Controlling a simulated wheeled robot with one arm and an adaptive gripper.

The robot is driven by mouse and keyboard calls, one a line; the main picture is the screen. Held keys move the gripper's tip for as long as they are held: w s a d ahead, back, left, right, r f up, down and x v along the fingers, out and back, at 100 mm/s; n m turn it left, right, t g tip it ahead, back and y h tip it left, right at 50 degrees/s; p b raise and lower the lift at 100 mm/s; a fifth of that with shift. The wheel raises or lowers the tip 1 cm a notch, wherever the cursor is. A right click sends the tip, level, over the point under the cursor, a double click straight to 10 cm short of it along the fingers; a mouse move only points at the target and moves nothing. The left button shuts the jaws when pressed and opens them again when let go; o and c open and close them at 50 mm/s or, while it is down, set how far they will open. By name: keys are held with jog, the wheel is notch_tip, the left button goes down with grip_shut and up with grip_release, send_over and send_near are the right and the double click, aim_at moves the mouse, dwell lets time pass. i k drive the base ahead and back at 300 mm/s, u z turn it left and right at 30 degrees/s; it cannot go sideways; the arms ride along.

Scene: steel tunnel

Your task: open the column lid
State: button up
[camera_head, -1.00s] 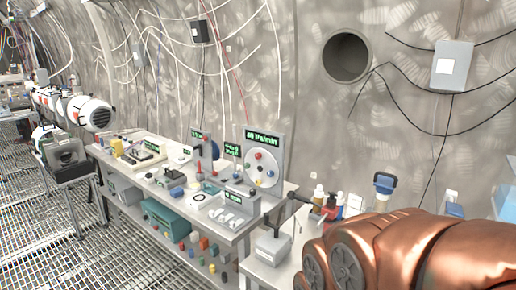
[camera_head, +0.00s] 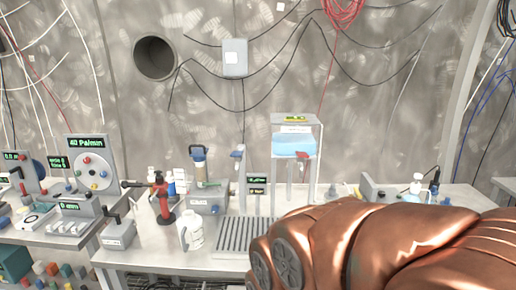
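A short upright column (camera_head: 199,176) with a dark blue top piece (camera_head: 197,150) stands on a grey base block (camera_head: 207,204) on the workbench, left of the middle. The blue top sits on the column; I cannot tell whether it is a closed lid. My copper-coloured arm fills the lower right and hides part of the bench. My gripper is not in view.
The bench (camera_head: 150,258) carries a red stand (camera_head: 161,200), a white jug (camera_head: 191,230), a ribbed grey tray (camera_head: 243,236) and a clear tank with blue liquid (camera_head: 293,145). A dial panel (camera_head: 92,165) stands at left. A grey wall box (camera_head: 235,58) hangs behind.

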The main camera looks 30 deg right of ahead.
aim_at(198, 154)
jog(key=u, duration=1.2)
jog(key=i, duration=1.7)
jog(key=z, duration=1.2)
jog(key=i, duration=0.55)
jog(key=z, duration=0.5)
